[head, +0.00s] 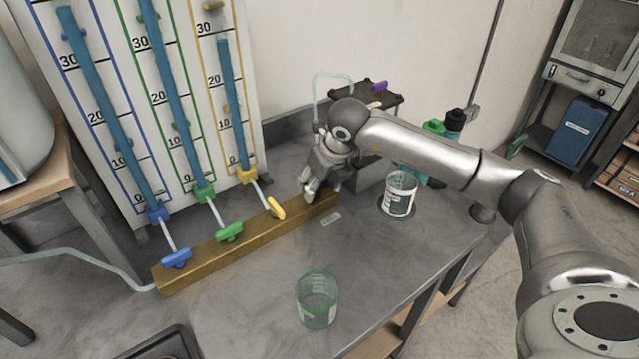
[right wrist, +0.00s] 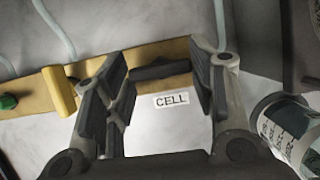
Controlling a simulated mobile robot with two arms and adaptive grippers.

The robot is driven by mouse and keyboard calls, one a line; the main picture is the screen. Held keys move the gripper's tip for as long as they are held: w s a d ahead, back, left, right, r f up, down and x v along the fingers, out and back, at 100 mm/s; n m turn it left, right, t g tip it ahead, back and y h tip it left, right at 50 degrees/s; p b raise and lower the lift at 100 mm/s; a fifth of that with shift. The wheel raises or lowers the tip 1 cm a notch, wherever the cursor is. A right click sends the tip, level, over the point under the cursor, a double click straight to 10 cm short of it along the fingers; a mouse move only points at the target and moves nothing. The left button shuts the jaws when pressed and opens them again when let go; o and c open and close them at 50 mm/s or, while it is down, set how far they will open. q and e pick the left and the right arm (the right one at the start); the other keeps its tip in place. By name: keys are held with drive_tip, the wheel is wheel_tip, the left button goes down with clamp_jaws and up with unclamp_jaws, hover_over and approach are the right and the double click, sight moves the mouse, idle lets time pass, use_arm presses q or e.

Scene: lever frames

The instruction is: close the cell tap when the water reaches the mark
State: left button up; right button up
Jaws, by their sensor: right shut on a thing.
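The black handle of the cell tap (right wrist: 160,71) lies along the brass bar (head: 235,243), beside a label reading CELL (right wrist: 171,99). My right gripper (head: 312,192) is at the bar's right end. In the head view the gripper hides the handle. Three tall gauge tubes with blue columns stand behind: blue-framed (head: 105,115), green-framed (head: 172,90) and yellow-framed (head: 233,105). I cannot tell which mark is meant. My left gripper is not in view.
Blue (head: 176,259), green (head: 229,232) and yellow (head: 276,208) taps sit along the bar. A green-tinted glass beaker (head: 317,300) stands at the front. A labelled cup (head: 399,195) stands right of my gripper. The bench between them is clear.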

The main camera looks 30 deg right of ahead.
drive_tip(key=o, duration=1)
drive_tip(key=v, duration=1.2)
